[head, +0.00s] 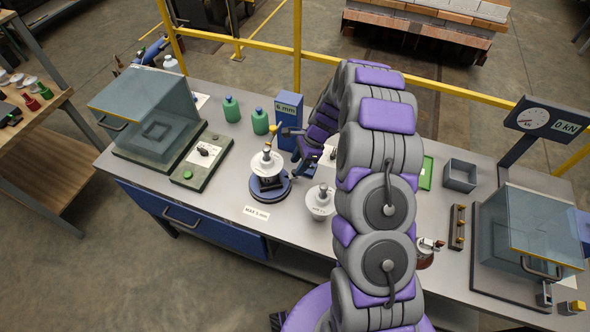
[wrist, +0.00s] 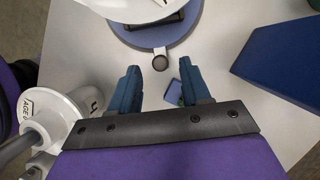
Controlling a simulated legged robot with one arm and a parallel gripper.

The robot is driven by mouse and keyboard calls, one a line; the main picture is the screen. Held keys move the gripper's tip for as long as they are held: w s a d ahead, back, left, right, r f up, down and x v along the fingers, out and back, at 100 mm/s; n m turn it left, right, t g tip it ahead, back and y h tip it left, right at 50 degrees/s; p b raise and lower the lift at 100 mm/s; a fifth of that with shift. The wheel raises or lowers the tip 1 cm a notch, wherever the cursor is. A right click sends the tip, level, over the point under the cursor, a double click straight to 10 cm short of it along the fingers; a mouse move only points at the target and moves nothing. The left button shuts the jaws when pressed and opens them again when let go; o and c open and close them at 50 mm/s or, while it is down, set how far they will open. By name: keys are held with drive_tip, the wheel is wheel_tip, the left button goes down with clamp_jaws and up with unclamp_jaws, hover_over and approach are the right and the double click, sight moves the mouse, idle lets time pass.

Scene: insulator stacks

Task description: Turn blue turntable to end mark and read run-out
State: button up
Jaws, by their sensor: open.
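The blue turntable (head: 270,190) stands on the bench with a white insulator (head: 266,165) on it. In the wrist view the turntable (wrist: 187,36) is at the top, with a small round knob (wrist: 160,63) at its near edge. My gripper (head: 293,153) is at the turntable's right side; in the wrist view my gripper (wrist: 159,84) is open and empty, its fingers apart just short of the knob. A blue post (head: 288,113) reading "6 mm" stands behind; it also shows in the wrist view (wrist: 285,60). The end mark cannot be made out.
Another white insulator (head: 320,203) stands close on the right, and at the wrist view's left (wrist: 52,112). A limit label (head: 257,213) lies in front. Green bottles (head: 232,109), a clear-lidded case (head: 150,115) and a "0 kN" gauge (head: 533,119) stand around the bench.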

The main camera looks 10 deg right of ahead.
drive_tip(key=shift+x, duration=1.6)
drive_tip(key=shift+c, duration=0.5)
clamp_jaws()
